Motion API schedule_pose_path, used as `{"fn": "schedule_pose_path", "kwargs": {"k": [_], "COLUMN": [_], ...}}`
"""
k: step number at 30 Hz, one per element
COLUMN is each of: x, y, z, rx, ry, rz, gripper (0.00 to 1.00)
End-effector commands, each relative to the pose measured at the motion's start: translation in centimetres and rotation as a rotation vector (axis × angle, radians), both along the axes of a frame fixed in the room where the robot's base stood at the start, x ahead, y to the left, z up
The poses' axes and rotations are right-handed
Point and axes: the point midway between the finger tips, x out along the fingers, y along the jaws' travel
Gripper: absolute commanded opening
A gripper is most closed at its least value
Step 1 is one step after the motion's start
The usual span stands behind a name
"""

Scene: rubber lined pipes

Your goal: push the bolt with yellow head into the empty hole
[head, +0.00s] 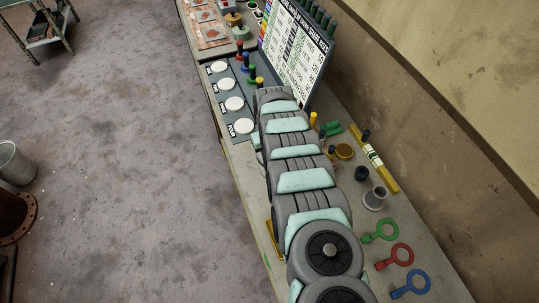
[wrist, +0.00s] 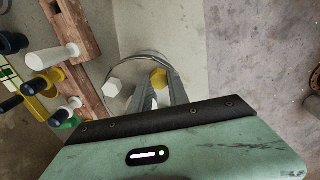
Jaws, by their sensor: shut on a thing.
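In the wrist view, the yellow hexagonal bolt head (wrist: 159,78) sits between the tips of my gripper (wrist: 161,84), which is shut on it. The bolt's shaft is hidden from this angle. A white hexagonal head (wrist: 112,86) is just to the left, apart from the fingers. A thin curved rim arcs behind both heads. I cannot make out the empty hole. In the head view my own arm covers the gripper and the bolt.
A brown wooden block (wrist: 76,45) with a white peg (wrist: 54,56) lies left of the fingers. Several dark-ended pegs stand beyond it. On the bench, green (head: 381,231), red (head: 395,256) and blue (head: 411,285) ring handles lie at the right. A printed board (head: 297,52) stands behind.

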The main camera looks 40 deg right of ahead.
Motion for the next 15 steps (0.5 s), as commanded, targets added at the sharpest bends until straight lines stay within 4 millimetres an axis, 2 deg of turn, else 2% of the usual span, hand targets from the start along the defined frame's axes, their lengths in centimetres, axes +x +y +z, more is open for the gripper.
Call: {"fn": "schedule_pose_path", "kwargs": {"k": [15], "x": [0.03], "y": [0.02], "z": [-0.55], "rx": [0.0], "ry": [0.0], "rz": [0.001], "gripper": [0.0]}}
